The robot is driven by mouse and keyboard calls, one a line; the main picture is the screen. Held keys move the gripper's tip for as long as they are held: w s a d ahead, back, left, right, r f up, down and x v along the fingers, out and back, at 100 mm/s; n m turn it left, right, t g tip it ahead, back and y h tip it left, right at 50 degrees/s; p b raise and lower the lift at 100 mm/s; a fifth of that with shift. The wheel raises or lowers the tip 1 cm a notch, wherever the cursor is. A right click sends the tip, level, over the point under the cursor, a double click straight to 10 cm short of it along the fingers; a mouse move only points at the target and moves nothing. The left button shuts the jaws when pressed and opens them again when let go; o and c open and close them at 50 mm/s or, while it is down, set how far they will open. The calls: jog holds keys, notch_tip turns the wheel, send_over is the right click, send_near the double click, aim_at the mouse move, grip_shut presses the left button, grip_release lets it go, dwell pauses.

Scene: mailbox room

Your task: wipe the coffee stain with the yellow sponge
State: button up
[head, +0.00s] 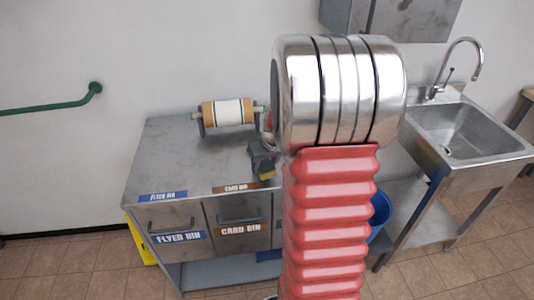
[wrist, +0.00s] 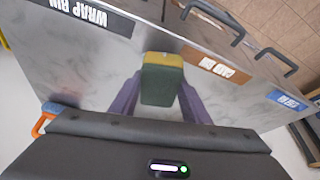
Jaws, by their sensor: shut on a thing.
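The yellow sponge (wrist: 162,62) has a dark green scouring side and sits between my gripper's purple fingers (wrist: 161,84) in the wrist view. My gripper is shut on it. In the head view my gripper (head: 262,160) and the sponge (head: 265,173) are over the grey counter top (head: 165,155), near its front edge, partly hidden by my arm. I cannot tell whether the sponge touches the counter. I cannot make out a coffee stain for sure; the top shows only faint grey mottling, and my arm hides its right part.
A paper roll on a holder (head: 228,113) stands at the counter's back. An orange-handled blue item (wrist: 45,120) lies at the left in the wrist view. Labelled bins with handles (head: 178,225) are below the counter. A steel sink (head: 465,130) is at right. The counter's left is clear.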

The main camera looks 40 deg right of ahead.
jog(key=shift+w+r, duration=0.1)
jog(key=shift+r, duration=2.5)
jog(key=shift+a, duration=0.15)
